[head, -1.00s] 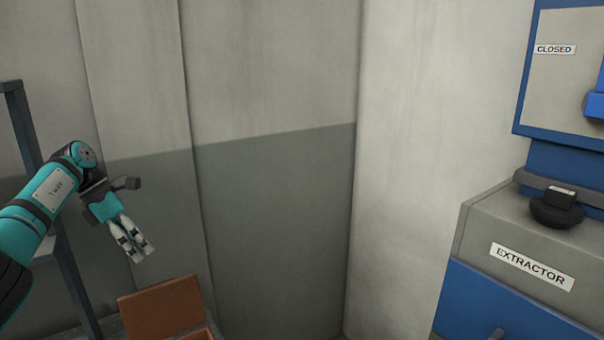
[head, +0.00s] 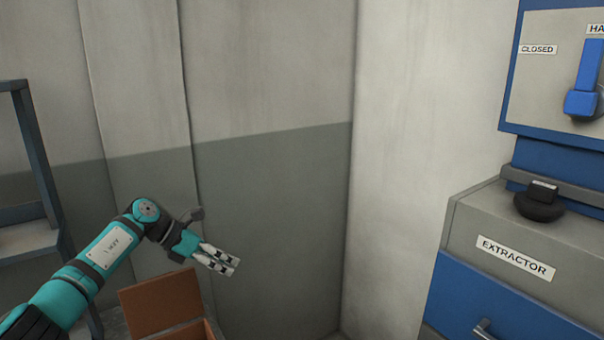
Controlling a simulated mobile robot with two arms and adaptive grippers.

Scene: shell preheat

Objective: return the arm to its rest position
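My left arm comes in from the lower left, teal and black. Its gripper (head: 233,267) points right and slightly down, in front of the grey wall. The two pale fingers lie close together, with nothing seen between them. The gripper is above and to the right of an open brown box (head: 163,302) and touches nothing that I can see. My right gripper is not in view.
On the right stand a grey and blue cabinet labelled EXTRACTOR (head: 514,257), with a black knob (head: 540,201) on top, and a blue-framed panel with a blue lever (head: 587,80). A dark rack (head: 38,160) stands at the left. The middle is clear.

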